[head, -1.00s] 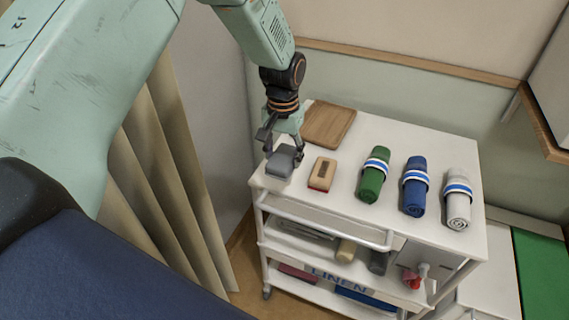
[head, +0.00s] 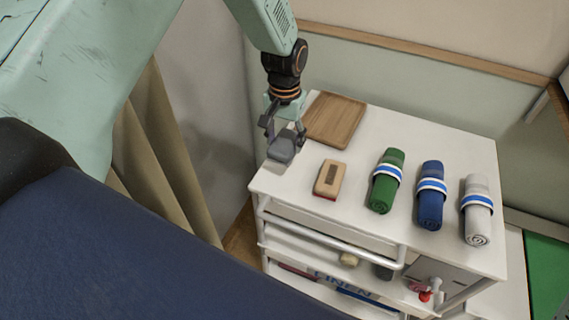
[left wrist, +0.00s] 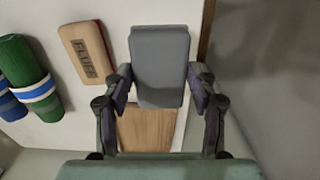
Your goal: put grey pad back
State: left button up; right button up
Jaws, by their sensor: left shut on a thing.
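The grey pad (head: 281,149) is a small block at the left end of the white trolley top (head: 300,187). My left gripper (head: 284,136) comes down from above and is shut on the pad. In the left wrist view the pad (left wrist: 160,65) sits between the two fingers, one on each side. The pad is at or just above the trolley top; I cannot tell whether it touches. A wooden board (head: 335,119) lies behind it and shows below the pad in the wrist view (left wrist: 147,128). My right gripper is not in view.
A tan brush-like block (head: 329,178) lies just right of the pad. Lower shelves hold linen. A wall runs behind the trolley, and a curtain (head: 165,160) hangs at left.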

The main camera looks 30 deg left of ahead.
aim_at(288, 146)
pick_arm(q)
jog(key=f, duration=0.2)
jog(key=shift+s+d+f, duration=0.2)
jog(key=shift+d+f, duration=0.2)
jog(key=shift+s+d+f, duration=0.2)
jog(key=shift+d+f, duration=0.1)
jog(key=shift+f, duration=0.25)
jog(key=f, duration=0.2)
jog(key=a+f, duration=0.1)
jog(key=shift+f+p, duration=0.35)
jog(key=shift+p, duration=0.05)
jog(key=shift+w+f, duration=0.2)
jog(key=shift+f, duration=0.05)
jog(key=shift+s+d+r, duration=0.1)
jog(key=shift+d+r, duration=0.05)
jog(key=shift+d, duration=0.2)
jog(key=o, duration=0.5)
jog(key=shift+s+f, duration=0.1)
jog(key=shift+f, duration=0.1)
jog(key=o, duration=0.5)
jog(key=shift+w+a+f, duration=0.1)
jog(key=shift+w+a, duration=0.1)
jog(key=shift+a, duration=0.1)
jog(key=shift+d, duration=0.15)
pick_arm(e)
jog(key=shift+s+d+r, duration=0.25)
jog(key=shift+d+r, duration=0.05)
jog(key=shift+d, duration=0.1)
